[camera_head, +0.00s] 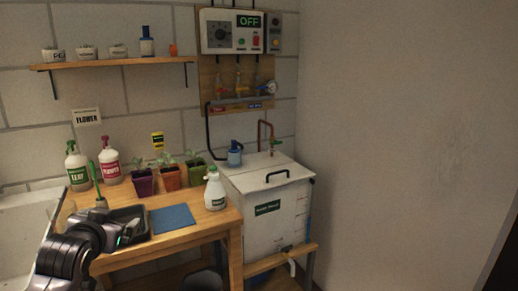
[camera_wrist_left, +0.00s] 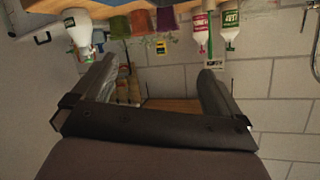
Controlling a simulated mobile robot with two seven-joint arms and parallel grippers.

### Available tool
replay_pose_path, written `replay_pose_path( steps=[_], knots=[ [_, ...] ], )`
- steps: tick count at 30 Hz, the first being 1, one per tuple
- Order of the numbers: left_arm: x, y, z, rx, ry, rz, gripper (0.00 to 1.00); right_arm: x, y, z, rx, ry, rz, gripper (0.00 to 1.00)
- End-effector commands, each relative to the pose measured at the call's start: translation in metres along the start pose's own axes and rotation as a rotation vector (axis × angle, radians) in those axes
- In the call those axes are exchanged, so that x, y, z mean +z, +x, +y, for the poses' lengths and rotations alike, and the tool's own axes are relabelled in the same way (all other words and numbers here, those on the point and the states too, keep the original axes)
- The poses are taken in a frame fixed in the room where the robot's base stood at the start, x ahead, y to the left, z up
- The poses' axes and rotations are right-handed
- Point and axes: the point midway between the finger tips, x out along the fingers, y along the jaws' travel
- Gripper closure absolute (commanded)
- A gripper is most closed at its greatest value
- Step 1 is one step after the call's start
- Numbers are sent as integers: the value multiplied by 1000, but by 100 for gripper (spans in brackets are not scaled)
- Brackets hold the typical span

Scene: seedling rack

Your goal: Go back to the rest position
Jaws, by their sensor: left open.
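My left gripper (camera_head: 127,234) is at the front left of the wooden table (camera_head: 205,226), over the dark tray (camera_head: 139,212). In the left wrist view, which is upside down, its two fingers (camera_wrist_left: 158,74) stand wide apart with nothing between them. Bottles and pots on the table show beyond the fingertips. My right gripper is in neither view.
A blue mat (camera_head: 173,219), a white spray bottle (camera_head: 214,190), potted seedlings (camera_head: 170,177) and bottles labelled LEAF (camera_head: 76,168) and FLOWER (camera_head: 111,168) stand on the table. A white tank (camera_head: 265,215) stands right of it. Free floor is hardly visible.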

Motion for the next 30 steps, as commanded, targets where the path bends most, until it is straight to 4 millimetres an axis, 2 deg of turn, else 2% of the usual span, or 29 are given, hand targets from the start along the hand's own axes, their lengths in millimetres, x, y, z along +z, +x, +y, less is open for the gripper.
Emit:
replay_pose_path(
  steps=[1,5,8,12,14,18,21,24,27,30],
  knots=[
    [30,0,17,33,11,-22,0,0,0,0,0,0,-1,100],
    [91,-7,56,110,24,-50,0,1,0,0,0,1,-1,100],
    [138,-20,82,168,26,-72,0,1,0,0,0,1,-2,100],
    [202,-49,117,249,12,-107,0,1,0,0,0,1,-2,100],
    [227,-64,130,280,1,-124,0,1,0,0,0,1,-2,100],
    [282,-107,158,350,-35,-163,0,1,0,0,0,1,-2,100],
    [312,-138,172,387,-65,-186,0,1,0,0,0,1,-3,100],
    [332,-163,181,413,-91,-204,0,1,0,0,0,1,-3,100],
    [345,-180,186,427,-110,-217,0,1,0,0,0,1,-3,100],
    [350,-188,189,434,-119,-220,0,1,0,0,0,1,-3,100]
  ],
)
